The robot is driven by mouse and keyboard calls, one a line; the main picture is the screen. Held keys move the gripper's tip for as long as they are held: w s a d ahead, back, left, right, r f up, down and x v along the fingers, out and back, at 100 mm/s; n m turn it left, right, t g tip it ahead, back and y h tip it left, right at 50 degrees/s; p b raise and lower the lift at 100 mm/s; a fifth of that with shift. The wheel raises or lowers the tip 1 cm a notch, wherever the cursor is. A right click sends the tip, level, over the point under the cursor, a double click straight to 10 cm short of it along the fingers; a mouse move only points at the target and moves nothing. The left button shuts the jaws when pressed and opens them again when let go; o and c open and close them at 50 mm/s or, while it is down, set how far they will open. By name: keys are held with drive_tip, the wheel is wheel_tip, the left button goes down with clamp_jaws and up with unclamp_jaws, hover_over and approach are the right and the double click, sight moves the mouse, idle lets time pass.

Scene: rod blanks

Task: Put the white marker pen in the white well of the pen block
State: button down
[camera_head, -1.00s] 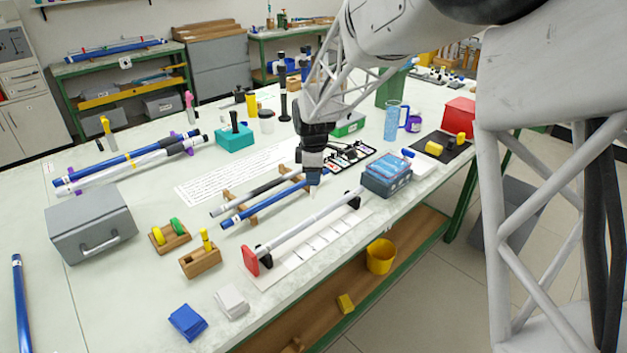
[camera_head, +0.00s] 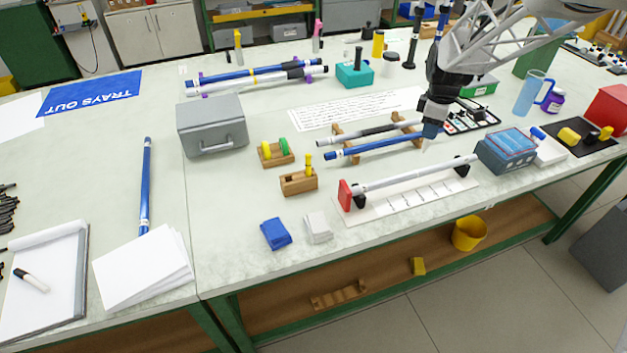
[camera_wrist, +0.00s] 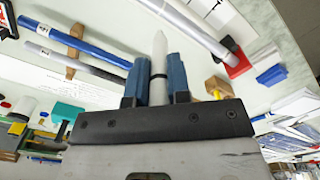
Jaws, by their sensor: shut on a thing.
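My gripper (camera_head: 432,130) has blue fingers and hangs over the table by the right end of a blue rod (camera_head: 385,146). It is shut on a slim white marker pen (camera_wrist: 158,55) with a black band. The pen's white tip (camera_head: 425,147) points down below the fingers, apart from the table as far as I can tell. A black tray (camera_head: 490,122) with coloured patches lies just behind the gripper, partly hidden by it. I cannot tell for sure which thing is the pen block; a teal block (camera_head: 350,78) holds a black upright piece. Another white pen with a black cap (camera_head: 32,281) lies on a notepad.
A silver rod (camera_head: 410,175) on stands with a red end plate (camera_head: 345,195) lies in front of the gripper. A blue-lidded box (camera_head: 508,150) stands to its right. Wooden blocks (camera_head: 298,182) and a grey toolbox (camera_head: 212,128) are to the left.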

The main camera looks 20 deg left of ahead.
drive_tip(key=w+d+r+m, duration=0.3)
drive_tip(key=w+d+m, duration=0.55)
drive_tip(key=d, duration=0.25)
drive_tip(key=w+d+r+m, duration=0.4)
drive_tip(key=w+d+m, duration=0.3)
drive_tip(key=d+m, duration=0.25)
drive_tip(key=s+a+f+n, duration=0.1)
drive_tip(key=s+a+n, duration=0.3)
drive_tip(key=a, duration=0.6)
drive_tip(key=s+a+f+n, duration=0.2)
drive_tip(key=s+a+n, duration=0.15)
drive_tip(key=a, duration=0.65)
drive_tip(key=s+a+f+n, duration=0.1)
drive_tip(key=s+a+n, duration=0.25)
drive_tip(key=a, duration=0.75)
drive_tip(key=s+a+f+n, duration=0.2)
drive_tip(key=s+a+n, duration=0.4)
drive_tip(key=s+a, duration=0.5)
drive_tip(key=s+a+f+n, duration=0.3)
drive_tip(key=s+a+n, duration=0.2)
drive_tip(key=s+a, duration=0.6)
drive_tip(key=shift+a+f+n, duration=0.3)
drive_tip(key=shift+f+n, duration=0.05)
drive_tip(key=shift+n, duration=0.05)
